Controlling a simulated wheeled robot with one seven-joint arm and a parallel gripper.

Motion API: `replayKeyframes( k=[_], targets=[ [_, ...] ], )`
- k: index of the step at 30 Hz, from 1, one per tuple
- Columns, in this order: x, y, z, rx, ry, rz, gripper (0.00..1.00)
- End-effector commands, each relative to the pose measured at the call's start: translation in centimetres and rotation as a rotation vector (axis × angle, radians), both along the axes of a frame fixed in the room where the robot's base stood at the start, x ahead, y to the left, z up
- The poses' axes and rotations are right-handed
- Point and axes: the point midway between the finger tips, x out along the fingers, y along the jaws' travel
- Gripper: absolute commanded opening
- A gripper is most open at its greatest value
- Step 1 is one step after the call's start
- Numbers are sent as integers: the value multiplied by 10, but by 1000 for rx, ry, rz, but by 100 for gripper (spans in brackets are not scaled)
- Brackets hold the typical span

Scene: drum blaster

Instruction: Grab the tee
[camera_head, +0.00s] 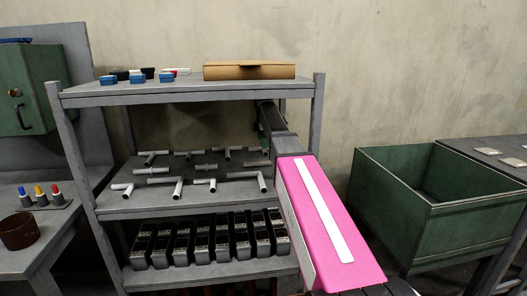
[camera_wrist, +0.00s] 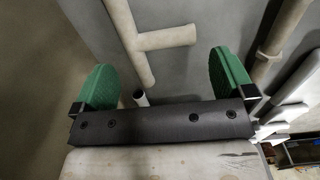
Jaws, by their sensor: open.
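A pale tee (camera_wrist: 150,42) shows in the wrist view, between and beyond my gripper's two green fingers. My gripper (camera_wrist: 163,78) is open, with a gap around the tee on both sides; neither finger visibly touches it. A small pipe end (camera_wrist: 140,97) pokes up close to the gripper's dark crossbar. In the head view, several white pipe pieces (camera_head: 178,187) lie on the middle shelf (camera_head: 140,208). My arm reaches in at the shelf's right end and hides part of it; the fingers are mostly hidden there.
The upper shelf (camera_head: 190,87) with a cardboard box (camera_head: 250,70) hangs over the pipes. A shelf post (camera_head: 316,130) stands right of my arm. Black bins (camera_head: 205,245) fill the lower shelf. A green crate (camera_head: 400,205) stands at right. Another pipe (camera_wrist: 275,40) lies right of the fingers.

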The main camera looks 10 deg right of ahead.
Motion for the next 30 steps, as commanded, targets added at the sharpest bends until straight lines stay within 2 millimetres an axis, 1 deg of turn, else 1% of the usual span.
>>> replayKeyframes(
  k=[9, 12, 17, 18, 21, 30],
  targets=[
    [2, -3, -41, 0, -1, 0, 100],
    [2, -3, -47, -1, -2, 0, 100],
    [2, -3, -46, -1, -2, 0, 100],
    [2, -3, -46, -1, -2, 0, 94],
    [2, -3, -46, -1, -2, 0, 63],
    [2, -3, -44, -1, -2, 0, 63]
  ],
)
